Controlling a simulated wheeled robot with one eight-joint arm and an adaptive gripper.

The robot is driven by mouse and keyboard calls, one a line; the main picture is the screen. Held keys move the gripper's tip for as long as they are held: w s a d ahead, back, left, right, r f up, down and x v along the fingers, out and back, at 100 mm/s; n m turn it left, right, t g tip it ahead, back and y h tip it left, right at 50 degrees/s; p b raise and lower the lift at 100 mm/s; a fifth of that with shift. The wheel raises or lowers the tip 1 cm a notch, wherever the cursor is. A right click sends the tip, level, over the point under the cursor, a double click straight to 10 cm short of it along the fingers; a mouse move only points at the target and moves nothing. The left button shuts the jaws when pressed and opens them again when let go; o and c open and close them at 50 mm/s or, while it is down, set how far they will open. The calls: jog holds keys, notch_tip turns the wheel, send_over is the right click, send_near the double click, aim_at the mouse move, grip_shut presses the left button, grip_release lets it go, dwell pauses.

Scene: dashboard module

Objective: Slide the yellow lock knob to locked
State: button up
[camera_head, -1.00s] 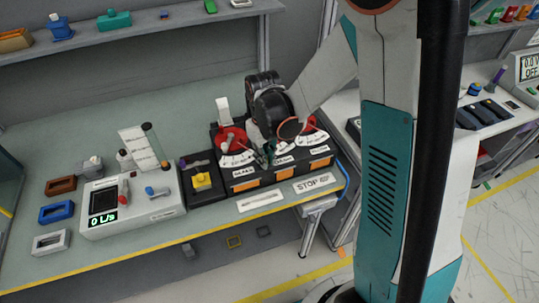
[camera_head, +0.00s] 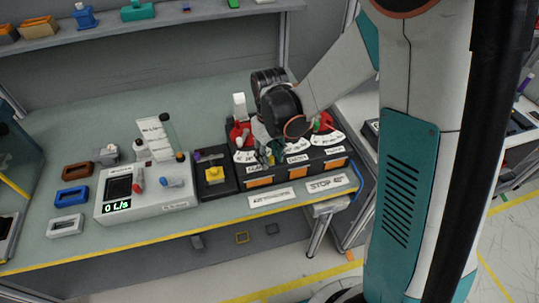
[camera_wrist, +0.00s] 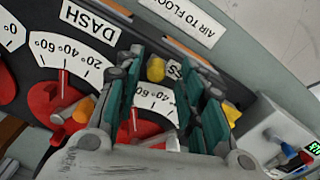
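A small yellow knob (camera_wrist: 156,69) shows on the black dashboard module (camera_wrist: 113,14) in the wrist view, between the "DASH" label and a partly hidden label ending in "SS". I take it as the lock knob. My gripper (camera_wrist: 163,88) is open, its teal-padded fingers on either side of the knob, with gaps visible. I cannot tell how close the tips are in depth. In the head view my gripper (camera_head: 273,154) is low over the middle of the module (camera_head: 318,164), and the knob is mostly hidden there. The knob's lock position cannot be read.
Red dials (camera_wrist: 55,100) with white scales stand close to my fingers. Another yellow block (camera_head: 214,175) sits on a black panel left of the module. A white unit (camera_head: 145,200) reading "0 L/s" stands farther left. The bench front has a yellow edge.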

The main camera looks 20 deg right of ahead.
aim_at(270, 158)
notch_tip(270, 158, up, 12)
jog(key=shift+f, duration=0.2)
dwell(0.6)
jog(key=s+d+m+t+b, duration=0.1)
jog(key=s+d+t+b, duration=0.1)
jog(key=s, duration=0.5)
jog(key=s+d+m+t+b, duration=0.2)
jog(key=s+t+b, duration=0.3)
jog(key=s, duration=0.3)
jog(key=shift+s+d+m, duration=0.2)
jog(key=shift+d+m, duration=0.05)
jog(key=shift+m, duration=0.05)
